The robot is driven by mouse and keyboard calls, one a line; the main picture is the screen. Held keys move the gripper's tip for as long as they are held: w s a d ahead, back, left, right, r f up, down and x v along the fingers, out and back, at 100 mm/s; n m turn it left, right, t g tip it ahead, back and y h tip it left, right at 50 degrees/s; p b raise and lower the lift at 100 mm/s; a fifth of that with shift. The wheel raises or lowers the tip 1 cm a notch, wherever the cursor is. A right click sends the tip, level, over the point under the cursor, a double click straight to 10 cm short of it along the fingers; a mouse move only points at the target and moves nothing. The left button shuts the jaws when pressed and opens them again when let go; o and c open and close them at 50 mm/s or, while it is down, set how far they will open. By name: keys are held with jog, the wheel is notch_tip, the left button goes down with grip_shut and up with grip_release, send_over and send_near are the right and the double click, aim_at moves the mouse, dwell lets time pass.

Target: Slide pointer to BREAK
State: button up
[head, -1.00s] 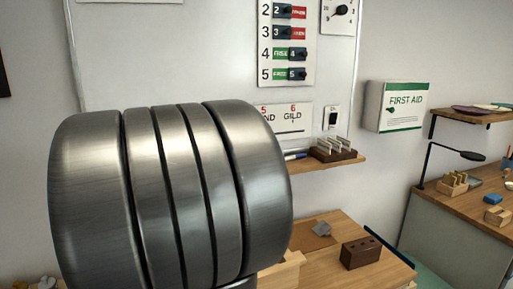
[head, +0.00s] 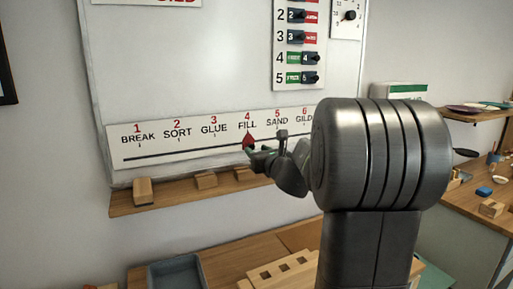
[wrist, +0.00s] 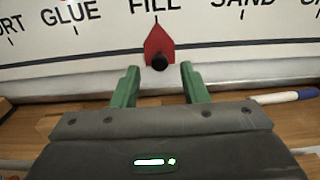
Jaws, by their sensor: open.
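The red pointer (head: 248,138) stands at FILL, number 4, on the white step strip (head: 190,150) in the head view. In the wrist view the pointer (wrist: 159,42) is a red arrow tip with a dark round knob (wrist: 159,62) at its base. BREAK (head: 138,138) is at the left end of the strip. My gripper (wrist: 158,78) is open, its green fingers to the left and right of the knob and slightly below it in the picture. I cannot tell whether they touch it. In the head view my gripper (head: 258,150) is partly hidden by my wrist.
A wooden ledge (head: 122,205) runs below the board and holds wooden blocks (head: 143,190). A white and blue marker (wrist: 285,97) lies on it. Below is a workbench with a grey tray (head: 177,272). The strip left of the pointer is clear.

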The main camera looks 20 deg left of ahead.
jog(key=shift+x, duration=1.3)
jog(key=shift+c, duration=0.2)
grip_shut()
jog(key=shift+s, duration=0.1)
jog(key=s+a+b, duration=0.2)
jog(key=s+a, duration=0.1)
jog(key=s, duration=0.1)
jog(key=s+a+b, duration=0.2)
jog(key=s+a, duration=0.2)
jog(key=s, duration=0.1)
jog(key=s+a+b, duration=0.3)
jog(key=s+a, duration=0.1)
jog(key=shift+s+a+f, duration=0.15)
jog(key=shift+s+a, duration=0.1)
jog(key=s+a+b, duration=0.2)
jog(key=s+a, duration=0.1)
jog(key=s, duration=0.1)
jog(key=s+a+b, duration=0.2)
jog(key=s+a, duration=0.1)
jog(key=s+a+b, duration=0.2)
jog(key=s+a, duration=0.2)
jog(key=shift+s, duration=0.35)
